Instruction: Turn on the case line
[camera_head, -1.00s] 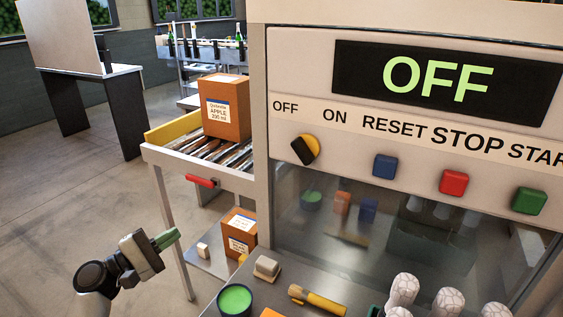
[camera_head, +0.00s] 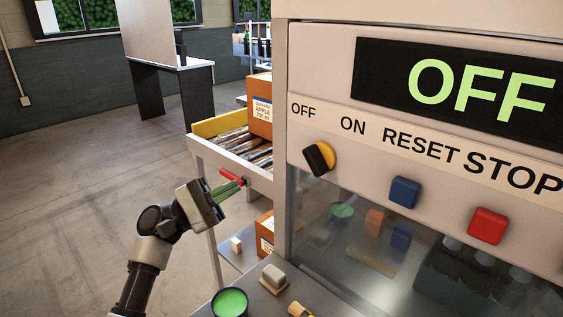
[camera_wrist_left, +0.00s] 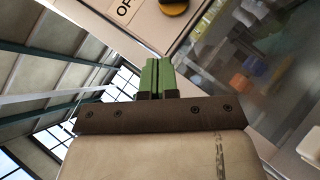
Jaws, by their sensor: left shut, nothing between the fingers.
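The machine's control panel (camera_head: 300,120) fills the right of the head view, and its display (camera_head: 470,85) reads OFF in green. A black and yellow rotary knob (camera_head: 319,158) sits below the OFF and ON labels, its black handle tilted toward the upper left. My left gripper (camera_head: 229,189) is shut and empty, left of the panel and lower than the knob, apart from it. Its green fingers (camera_wrist_left: 157,76) lie together in the left wrist view, where the knob's yellow part (camera_wrist_left: 173,7) shows at the top edge. My right gripper is not in view.
A blue button (camera_head: 405,192) and a red button (camera_head: 488,226) sit right of the knob. A roller conveyor (camera_head: 240,145) with a red handle (camera_head: 232,176) and an orange carton (camera_head: 260,108) stands behind my left gripper. A green-topped tub (camera_head: 230,302) is at the bottom.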

